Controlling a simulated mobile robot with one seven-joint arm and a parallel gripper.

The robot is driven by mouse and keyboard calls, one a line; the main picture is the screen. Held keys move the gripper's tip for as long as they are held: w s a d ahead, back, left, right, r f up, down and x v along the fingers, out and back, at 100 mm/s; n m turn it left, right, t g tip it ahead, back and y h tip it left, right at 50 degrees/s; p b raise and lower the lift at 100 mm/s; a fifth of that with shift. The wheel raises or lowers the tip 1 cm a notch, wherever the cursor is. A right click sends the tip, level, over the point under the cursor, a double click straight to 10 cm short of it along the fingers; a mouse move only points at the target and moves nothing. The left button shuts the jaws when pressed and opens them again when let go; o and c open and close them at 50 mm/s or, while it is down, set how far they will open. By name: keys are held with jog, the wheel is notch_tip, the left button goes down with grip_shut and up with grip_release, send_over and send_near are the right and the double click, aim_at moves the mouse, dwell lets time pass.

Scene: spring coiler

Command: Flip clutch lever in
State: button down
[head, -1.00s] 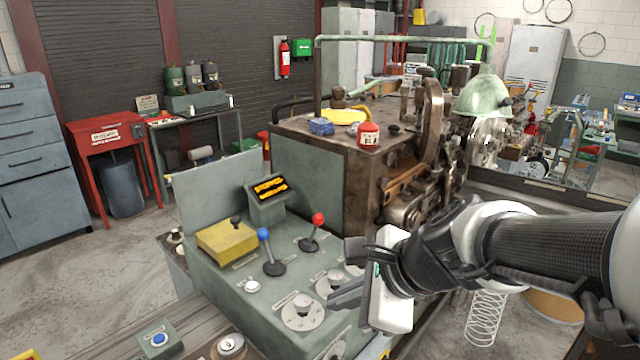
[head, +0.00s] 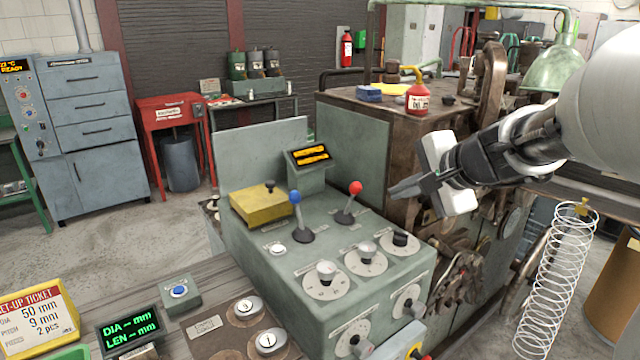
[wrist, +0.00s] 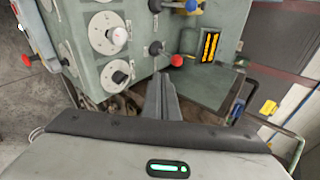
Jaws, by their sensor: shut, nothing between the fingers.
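Two levers stand on the green control console (head: 320,265). One is a red-knobbed lever (head: 355,188) and the other, to its left, a blue-knobbed lever (head: 295,198). Both are roughly upright with a slight tilt; I cannot read which label says clutch. My gripper (head: 394,191) is shut and empty. In the head view its tip points left, a little right of the red knob and apart from it. In the wrist view the shut fingers (wrist: 160,78) lie close to the red knob (wrist: 177,60), with the blue knob (wrist: 191,5) at the top edge.
Round dials (head: 326,272) sit on the console in front of the levers. A yellow box (head: 261,205) and a small display (head: 311,155) are behind and left. The brown machine (head: 350,130) with a red oil can (head: 417,98) stands behind. A wire coil (head: 555,280) hangs at right.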

jog(key=shift+f, duration=0.1)
jog(key=w+a+r+x, duration=0.1)
jog(key=r+x, duration=0.1)
jog(key=x, duration=1)
jog(key=shift+w, duration=0.6)
jog(key=shift+r+p, duration=0.15)
jog(key=shift+p, duration=0.45)
